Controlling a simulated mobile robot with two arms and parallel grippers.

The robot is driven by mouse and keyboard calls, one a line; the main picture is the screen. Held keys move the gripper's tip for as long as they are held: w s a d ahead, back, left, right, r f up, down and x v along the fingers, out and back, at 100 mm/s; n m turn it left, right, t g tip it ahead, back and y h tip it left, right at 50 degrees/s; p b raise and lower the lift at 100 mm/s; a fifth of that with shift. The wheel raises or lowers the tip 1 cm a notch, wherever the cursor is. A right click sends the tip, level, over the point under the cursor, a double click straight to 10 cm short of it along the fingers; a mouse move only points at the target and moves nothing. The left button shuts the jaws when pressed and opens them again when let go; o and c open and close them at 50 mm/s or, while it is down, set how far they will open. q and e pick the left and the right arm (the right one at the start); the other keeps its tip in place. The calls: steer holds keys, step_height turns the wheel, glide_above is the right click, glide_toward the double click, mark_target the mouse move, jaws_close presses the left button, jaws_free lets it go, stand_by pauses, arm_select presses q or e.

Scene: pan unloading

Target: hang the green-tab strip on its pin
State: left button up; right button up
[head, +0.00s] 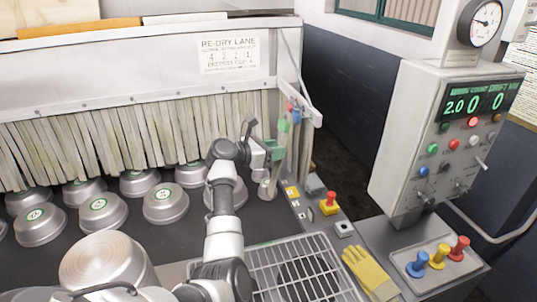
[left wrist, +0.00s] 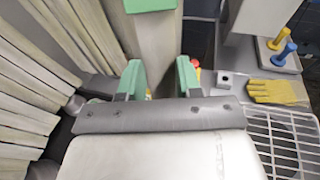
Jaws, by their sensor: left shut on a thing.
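The green-tab strip (head: 283,150) is a pale, long strip at the right end of the strip curtain, with its green tab (head: 284,124) at the top. My left gripper (head: 272,149) is shut on this strip below the tab. In the left wrist view the strip (left wrist: 157,45) stands between my left gripper's two green fingers (left wrist: 159,80), and the green tab (left wrist: 150,5) is cut by the top edge. Blue and red tabs (head: 294,113) show beside the green tab, near the end bracket. I cannot make out the strip's own pin. My right gripper is not in view.
Several metal pans (head: 165,203) stand under the hanging curtain strips (head: 130,135). A wire rack (head: 300,272), a yellow glove (head: 368,272) and a red button (head: 328,203) lie to the right. A control box (head: 440,145) stands farther right.

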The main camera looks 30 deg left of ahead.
arm_select(q)
steer(key=shift+w+d+f+b, duration=0.25)
steer(key=shift+w+d+b, duration=0.55)
steer(key=shift+w, duration=0.05)
steer(key=w+d, duration=0.2)
steer(key=shift+w+d, duration=0.15)
steer(key=shift+w, duration=0.15)
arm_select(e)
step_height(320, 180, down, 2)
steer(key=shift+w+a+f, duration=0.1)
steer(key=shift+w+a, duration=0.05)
arm_select(q)
steer(key=o, duration=1)
steer(key=shift+f, duration=0.1)
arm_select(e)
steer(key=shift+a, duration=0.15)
